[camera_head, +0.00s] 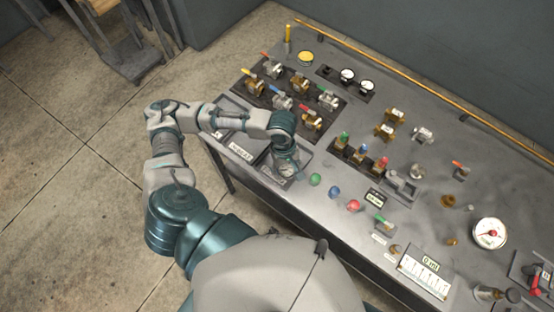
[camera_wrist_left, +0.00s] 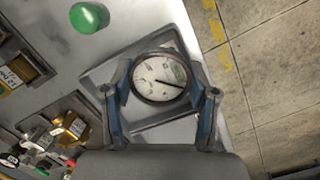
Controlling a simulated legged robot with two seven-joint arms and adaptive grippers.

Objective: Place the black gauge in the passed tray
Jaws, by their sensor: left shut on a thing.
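The black gauge (camera_wrist_left: 159,79) has a white round face, a dark rim and a dark needle. My left gripper (camera_wrist_left: 160,88) is shut on it, one finger on each side. In the wrist view the gauge is over a square grey tray (camera_wrist_left: 163,38); whether it touches the tray floor I cannot tell. In the head view my left gripper (camera_head: 287,167) points down into this tray (camera_head: 306,156) at the table's front edge and hides the gauge. A white label (camera_head: 240,151) sits beside the tray, too small to read surely. My right gripper is out of view.
A second tray (camera_head: 232,103) lies left of it. A green button (camera_head: 315,179), blue button (camera_head: 334,191) and red button (camera_head: 353,205) sit close on the right. Valves stand on dark racks (camera_head: 340,150) behind. Two more gauges (camera_head: 347,76) sit farther back.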

